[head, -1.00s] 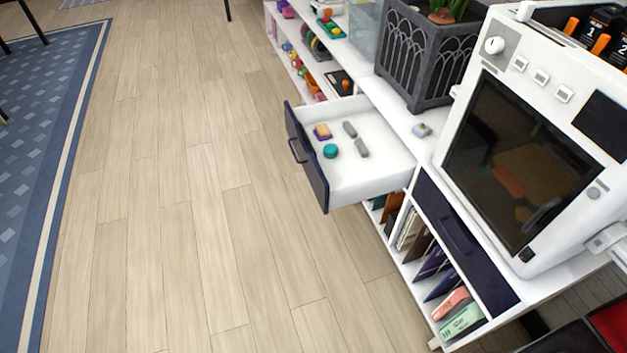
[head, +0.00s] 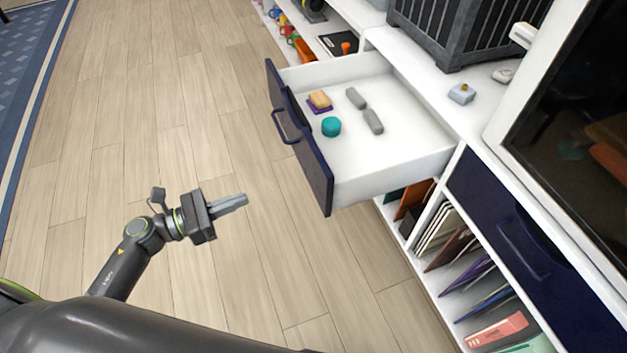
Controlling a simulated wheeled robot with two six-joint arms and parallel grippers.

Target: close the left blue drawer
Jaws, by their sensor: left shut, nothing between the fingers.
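The left blue drawer (head: 300,137) is pulled out of the white cabinet, with its dark blue front and handle (head: 287,125) facing left over the floor. My right gripper is not in view.
A second blue drawer (head: 510,235) to the right is shut. Open shelves below hold folders and books (head: 465,270). A dark planter (head: 455,35) and a white machine (head: 560,120) stand on the cabinet top. The wooden floor (head: 130,130) at left is clear.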

